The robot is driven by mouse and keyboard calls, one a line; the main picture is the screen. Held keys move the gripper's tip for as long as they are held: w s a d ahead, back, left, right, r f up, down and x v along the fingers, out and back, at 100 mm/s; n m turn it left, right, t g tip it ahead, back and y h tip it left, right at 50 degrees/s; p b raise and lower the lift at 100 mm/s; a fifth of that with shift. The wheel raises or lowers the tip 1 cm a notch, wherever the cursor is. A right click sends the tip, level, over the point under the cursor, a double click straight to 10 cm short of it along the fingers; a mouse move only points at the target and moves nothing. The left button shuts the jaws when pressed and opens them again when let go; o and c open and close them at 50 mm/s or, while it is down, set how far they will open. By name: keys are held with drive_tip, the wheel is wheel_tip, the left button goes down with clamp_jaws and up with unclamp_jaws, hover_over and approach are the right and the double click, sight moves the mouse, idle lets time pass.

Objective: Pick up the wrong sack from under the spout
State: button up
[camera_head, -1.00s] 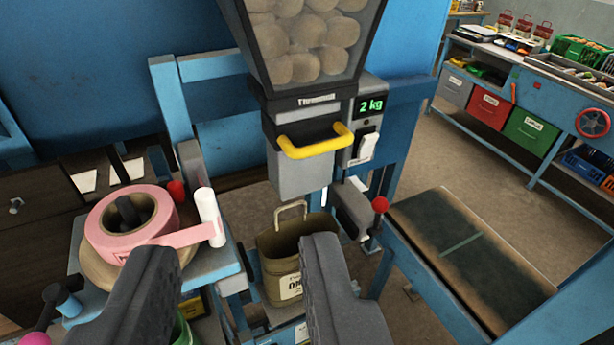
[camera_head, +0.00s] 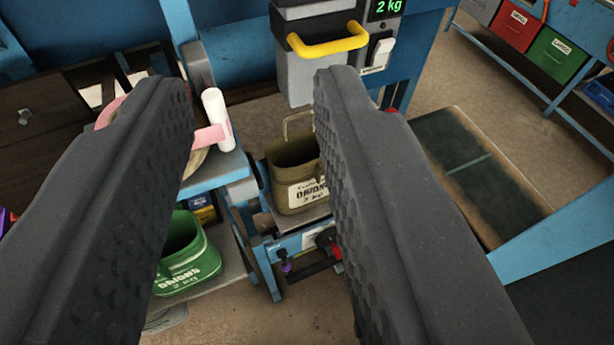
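An olive-brown sack (camera_head: 292,172) with a pale wire handle and a white label reading "ONIONS 2 KG" stands upright and open on a small platform under the grey spout (camera_head: 305,78). Part of its right side is hidden behind my right finger. My gripper (camera_head: 255,95) is wide open and empty, its two dark fingers framing the sack from nearer the camera. Neither finger appears to touch the sack. A green sack (camera_head: 187,256), also labelled "ONIONS 2 KG", stands on a lower shelf at the left, partly covered by my left finger.
A yellow handle (camera_head: 328,46) sticks out from the spout, beside a display reading "2 kg" (camera_head: 386,8). A white and pink tape roller (camera_head: 216,118) lies on the blue stand at left. A dark-topped conveyor (camera_head: 478,175) is at right.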

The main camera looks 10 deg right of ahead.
drive_tip(key=w+d+f+n+h+p, duration=0.1)
drive_tip(key=w+d+f+h+p, duration=0.1)
drive_tip(key=w+d+f, duration=0.6)
drive_tip(key=w+d+f+h+p, duration=0.1)
drive_tip(key=w+d+f, duration=0.5)
drive_tip(key=w+f, duration=0.4)
drive_tip(key=n+g+y+p, duration=0.3)
drive_tip(key=y, duration=0.4)
approach(319, 179)
drive_tip(key=shift+x, duration=2.6)
drive_tip(key=x, duration=0.3)
drive_tip(key=shift+w+d+f, duration=0.1)
drive_tip(key=shift+w+f, duration=0.1)
drive_tip(key=shift+f, duration=0.2)
drive_tip(key=shift+c, duration=0.3)
